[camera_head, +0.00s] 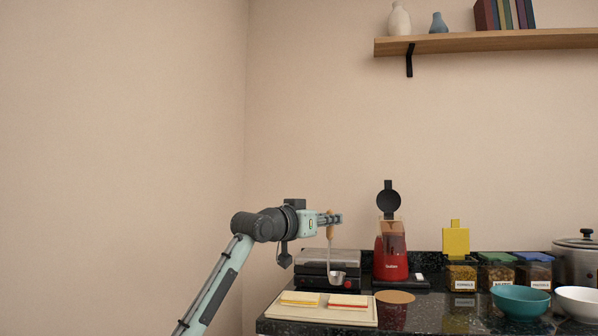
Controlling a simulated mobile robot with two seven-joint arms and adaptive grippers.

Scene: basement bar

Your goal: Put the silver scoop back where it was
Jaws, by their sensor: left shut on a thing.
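The silver scoop (337,278) has a small round cup, a thin shaft and a light wooden handle. It hangs upright, cup down, in front of the grey press at the counter's left end. My left gripper (331,219) is shut on the handle near its top, above the press. Whether the cup touches anything below is hard to tell. My right gripper is not in view.
A grey press (313,258) and a cream board (300,313) with filled bread stand at left. A red grinder (391,262) has its dark lid raised. Right of it are jars, the first with its yellow lid (456,241) up, a teal bowl (520,301), a white bowl and a pot.

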